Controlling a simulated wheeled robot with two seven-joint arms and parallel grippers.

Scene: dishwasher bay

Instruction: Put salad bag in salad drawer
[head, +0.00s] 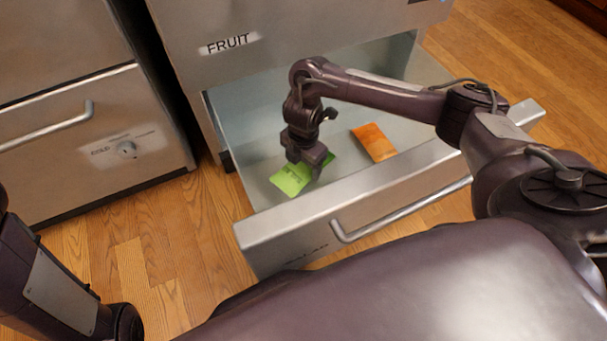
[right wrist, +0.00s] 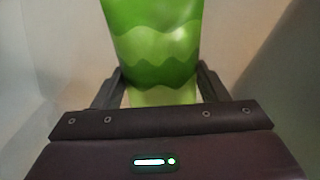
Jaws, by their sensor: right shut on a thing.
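The green salad bag (head: 290,179) is inside the open lower drawer (head: 290,224), toward its left end. Lettering on the drawer front is partly readable, ending in "LAD". My right gripper (head: 309,172) reaches down into the drawer and is shut on the bag. In the right wrist view the bag (right wrist: 155,45) stands out between the two fingers (right wrist: 160,92). I cannot tell whether the bag touches the drawer floor. My left gripper is out of view; only part of my left arm shows at the lower left.
An orange packet (head: 374,142) lies in the same drawer, right of the bag. A closed drawer marked FRUIT (head: 229,43) is above. A steel cabinet with a handle (head: 62,128) stands at the left. Wooden floor (head: 150,255) shows around the drawer.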

